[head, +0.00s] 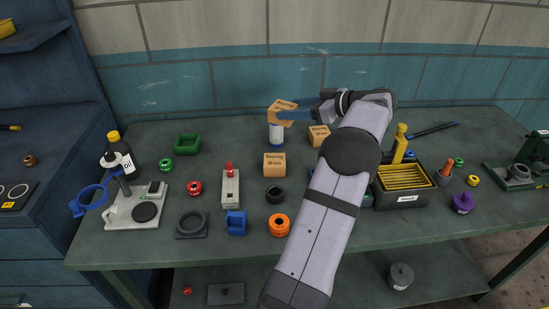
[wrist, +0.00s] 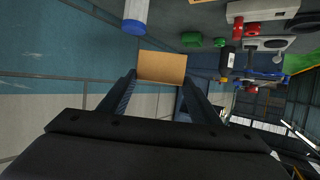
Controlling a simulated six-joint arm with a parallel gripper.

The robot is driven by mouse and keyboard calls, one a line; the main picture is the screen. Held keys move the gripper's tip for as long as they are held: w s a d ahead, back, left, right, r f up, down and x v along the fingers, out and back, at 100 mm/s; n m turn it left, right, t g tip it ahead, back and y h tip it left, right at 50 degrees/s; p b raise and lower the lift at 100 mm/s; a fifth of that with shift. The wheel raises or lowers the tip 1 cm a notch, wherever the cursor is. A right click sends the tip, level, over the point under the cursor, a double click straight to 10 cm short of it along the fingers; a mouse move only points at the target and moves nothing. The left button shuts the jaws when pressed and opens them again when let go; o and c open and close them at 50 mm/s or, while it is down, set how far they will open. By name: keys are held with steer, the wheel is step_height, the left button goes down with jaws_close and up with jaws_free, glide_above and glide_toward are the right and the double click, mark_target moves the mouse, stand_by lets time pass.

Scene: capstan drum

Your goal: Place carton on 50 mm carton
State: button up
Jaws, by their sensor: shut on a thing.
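My gripper (head: 293,111) is shut on a brown carton (head: 281,113) and holds it tilted, above the back of the bench. In the wrist view the held carton (wrist: 162,66) sits between the two fingertips. A second carton (head: 274,165), with a "Bearing" label whose size is hard to read, stands on the bench in front of and below it. A third carton (head: 319,135) stands to the right, close to my arm. It cannot be told for sure which standing carton is the 50 mm one.
A white and blue cylinder (head: 276,134) stands just below the held carton; whether they touch is unclear. A black ring (head: 275,195) and an orange ring (head: 279,225) lie in front. A grey block with a red knob (head: 230,188) stands left. A black bin (head: 403,196) stands right.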

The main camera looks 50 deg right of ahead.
mark_target(288, 121)
steer(key=shift+n+y, duration=0.6)
steer(key=shift+y, duration=0.1)
steer(key=a, duration=0.1)
steer(key=a+f, duration=0.2)
steer(key=shift+s+a, duration=0.3)
steer(key=shift+a, duration=0.05)
steer(key=shift+s+a+n+y, duration=0.1)
steer(key=shift+a+n+y, duration=0.3)
steer(key=shift+a, duration=0.05)
steer(key=shift+f+p, duration=1.5)
steer(key=shift+f, duration=3.45)
steer(key=shift+f+b, duration=0.2)
steer(key=shift+b, duration=0.15)
steer(key=o, duration=1.2)
steer(key=shift+r, duration=0.1)
